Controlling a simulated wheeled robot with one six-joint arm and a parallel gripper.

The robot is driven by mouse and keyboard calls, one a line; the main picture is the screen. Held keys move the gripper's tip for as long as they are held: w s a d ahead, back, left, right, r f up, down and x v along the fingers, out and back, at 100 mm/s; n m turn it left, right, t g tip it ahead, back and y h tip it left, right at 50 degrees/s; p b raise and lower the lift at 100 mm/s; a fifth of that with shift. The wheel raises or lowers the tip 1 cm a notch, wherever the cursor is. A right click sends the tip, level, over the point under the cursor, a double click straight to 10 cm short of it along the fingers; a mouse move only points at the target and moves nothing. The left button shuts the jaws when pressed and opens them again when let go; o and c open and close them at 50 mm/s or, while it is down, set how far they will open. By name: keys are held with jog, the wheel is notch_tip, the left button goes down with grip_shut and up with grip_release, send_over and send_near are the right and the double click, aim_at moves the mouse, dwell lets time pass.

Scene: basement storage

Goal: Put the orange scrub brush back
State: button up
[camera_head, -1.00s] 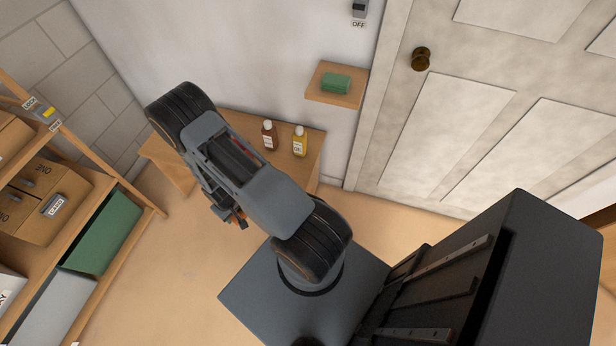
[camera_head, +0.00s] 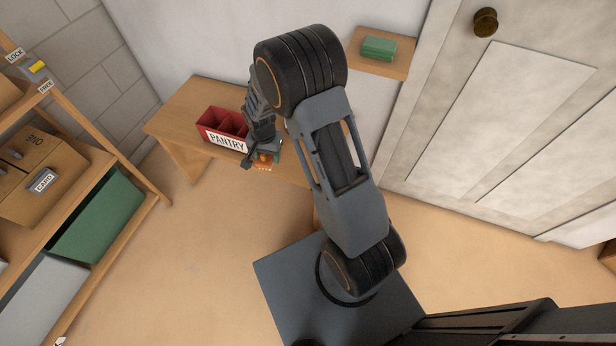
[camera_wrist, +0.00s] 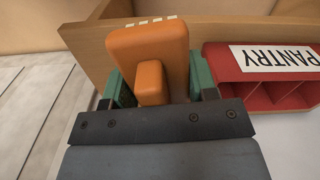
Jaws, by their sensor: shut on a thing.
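The orange scrub brush (camera_wrist: 150,50) is held between the two green-padded fingers of my gripper (camera_wrist: 155,88) in the wrist view. In the head view the brush (camera_head: 264,160) shows small and partly hidden under my gripper (camera_head: 262,152), with pale bristles at its lower edge. My gripper is shut on it, in front of the wooden table's near edge. A red divided bin (camera_head: 211,121) labelled PANTRY stands on the table just left of the gripper; it also shows at the right in the wrist view (camera_wrist: 222,62).
The wooden table (camera_head: 178,112) stands against the wall, its right part hidden by my arm. A small wall shelf (camera_head: 393,65) holds a green block (camera_head: 379,47). A shelving unit (camera_head: 110,120) with a cardboard box (camera_head: 38,180) and green bin (camera_head: 98,218) is at left. Floor between is clear.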

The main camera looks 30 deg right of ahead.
jog(key=shift+w+a+r+m+b, duration=0.1)
jog(key=shift+a+r+m+b, duration=0.2)
jog(key=shift+m+b, duration=0.4)
jog(key=shift+d+b, duration=0.25)
jog(key=shift+b, duration=0.05)
jog(key=d+f, duration=0.2)
jog(key=d, duration=0.2)
jog(key=s+d+f+b, duration=0.1)
jog(key=d+f, duration=0.2)
jog(key=d+f+b, duration=0.1)
jog(key=d+f, duration=0.1)
jog(key=d, duration=0.2)
jog(key=shift+s+d+f, duration=0.2)
jog(key=shift+d+f, duration=0.15)
jog(key=shift+d+f+b, duration=0.45)
jog(key=shift+d+f, duration=0.15)
jog(key=shift+f, duration=0.05)
jog(key=shift+d+f+b, duration=0.15)
jog(key=shift+f+b, duration=0.25)
jog(key=shift+f, duration=1.3)
